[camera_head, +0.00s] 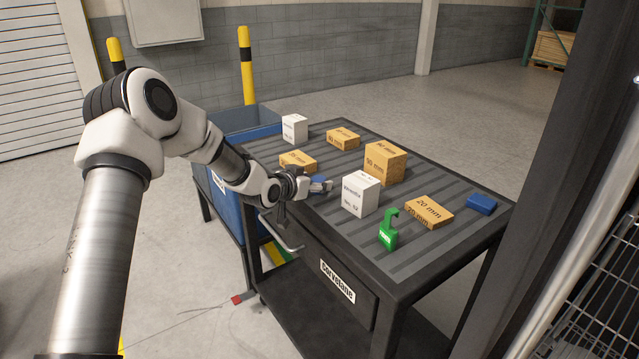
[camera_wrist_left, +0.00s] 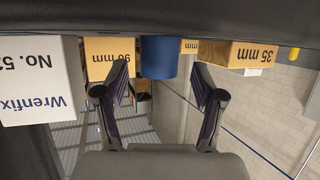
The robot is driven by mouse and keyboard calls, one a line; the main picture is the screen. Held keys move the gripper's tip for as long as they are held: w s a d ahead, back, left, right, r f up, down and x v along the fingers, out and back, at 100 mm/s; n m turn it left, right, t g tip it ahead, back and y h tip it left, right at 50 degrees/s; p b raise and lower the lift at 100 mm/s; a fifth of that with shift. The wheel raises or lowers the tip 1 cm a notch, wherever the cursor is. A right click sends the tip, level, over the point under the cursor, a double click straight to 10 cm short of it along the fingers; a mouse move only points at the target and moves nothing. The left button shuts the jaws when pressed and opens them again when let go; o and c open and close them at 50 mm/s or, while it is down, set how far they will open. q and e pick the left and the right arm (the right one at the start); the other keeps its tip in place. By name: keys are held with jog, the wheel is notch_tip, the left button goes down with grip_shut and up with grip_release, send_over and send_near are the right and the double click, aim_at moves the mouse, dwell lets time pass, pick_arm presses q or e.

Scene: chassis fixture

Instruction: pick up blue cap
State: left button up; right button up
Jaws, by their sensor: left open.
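The blue cap (camera_head: 318,179) is a small blue round piece near the left edge of the ribbed table, partly hidden by my left gripper in the head view. In the left wrist view the blue cap (camera_wrist_left: 158,57) is a blue cylinder lying between the lines of the two fingers. My left gripper (camera_head: 321,186) reaches in low from the table's left edge. In the left wrist view my left gripper (camera_wrist_left: 161,82) has its fingers spread apart, one on each side of the cap, with visible space between. Whether the fingertips reach beside the cap is unclear. My right gripper is not in view.
Close by are a white box (camera_head: 361,194), a 35 mm box (camera_head: 298,161) and a 90 mm box (camera_head: 385,162). Farther right are a green hooked piece (camera_head: 388,232), a 20 mm box (camera_head: 429,211) and a blue block (camera_head: 481,204). A blue bin (camera_head: 232,122) adjoins the table's left side.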

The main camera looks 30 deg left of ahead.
aim_at(320, 179)
pick_arm(q)
jog(key=x, duration=0.3)
jog(key=shift+f, duration=0.25)
jog(key=shift+s+r, duration=0.2)
jog(key=shift+s, duration=0.05)
jog(key=shift+s+r, duration=0.1)
jog(key=c, duration=0.4)
jog(key=shift+d, duration=0.1)
jog(key=c, duration=0.4)
